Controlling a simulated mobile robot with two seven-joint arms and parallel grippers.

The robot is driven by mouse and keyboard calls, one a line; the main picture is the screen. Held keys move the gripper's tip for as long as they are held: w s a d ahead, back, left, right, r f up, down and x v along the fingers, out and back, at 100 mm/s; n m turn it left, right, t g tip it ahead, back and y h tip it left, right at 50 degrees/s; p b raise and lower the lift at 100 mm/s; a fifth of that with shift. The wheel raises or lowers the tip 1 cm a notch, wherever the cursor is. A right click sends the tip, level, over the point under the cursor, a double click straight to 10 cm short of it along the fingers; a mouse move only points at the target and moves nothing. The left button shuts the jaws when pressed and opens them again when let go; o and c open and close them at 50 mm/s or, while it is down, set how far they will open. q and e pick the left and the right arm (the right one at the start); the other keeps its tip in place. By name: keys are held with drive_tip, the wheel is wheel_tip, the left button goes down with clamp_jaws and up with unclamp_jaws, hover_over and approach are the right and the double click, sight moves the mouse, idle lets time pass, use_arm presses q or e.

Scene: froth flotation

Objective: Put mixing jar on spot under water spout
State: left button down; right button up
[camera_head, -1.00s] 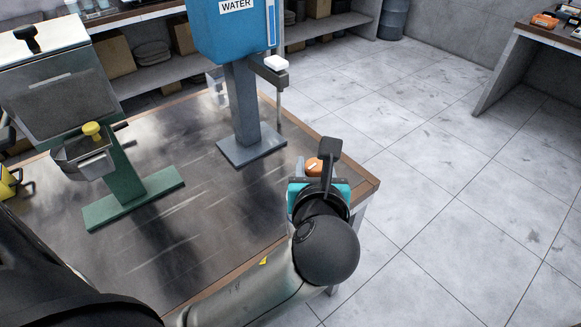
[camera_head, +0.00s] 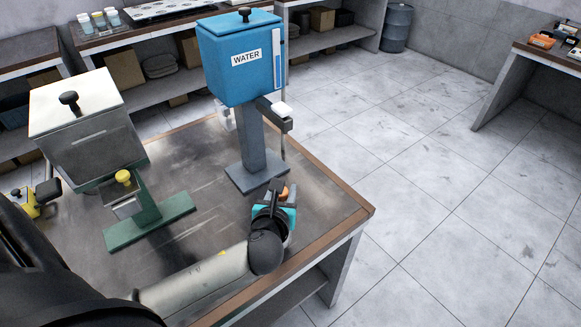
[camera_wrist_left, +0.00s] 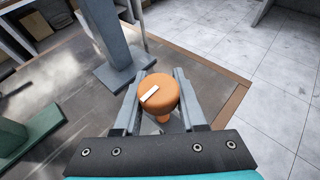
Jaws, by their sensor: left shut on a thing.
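The mixing jar (camera_head: 285,191), with a round orange top and a white mark, is in my left gripper (camera_head: 279,193). The left wrist view shows the jar (camera_wrist_left: 158,95) between the two grey fingers, which are shut on it. The blue water tank (camera_head: 240,62) stands on a grey post. Its spout (camera_head: 283,145) is a thin pipe hanging from an arm at the right of the post. The jar is just in front of the grey base plate (camera_head: 246,180), near below the pipe. The spot is not clearly seen. My right gripper is not in view.
A green-based machine (camera_head: 150,229) with a white-lidded tank (camera_head: 85,115) and a yellow knob (camera_head: 123,176) stands left on the dark table (camera_head: 215,228). The table's wooden right edge (camera_head: 340,229) is close to the gripper. The floor beyond is clear.

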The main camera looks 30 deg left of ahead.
use_arm(q)
drive_tip(key=w+r+b+x, duration=0.1)
drive_tip(key=r+b+x, duration=0.1)
drive_tip(key=x, duration=1.3)
drive_tip(key=shift+a+r, duration=0.2)
drive_tip(key=shift+r, duration=0.05)
drive_tip(key=shift+f, duration=0.15)
drive_tip(key=shift+c, duration=2.4)
unclamp_jaws()
drive_tip(key=p+v, duration=0.2)
drive_tip(key=v, duration=1)
drive_tip(key=shift+p, duration=0.3)
drive_tip(key=shift+s, duration=0.1)
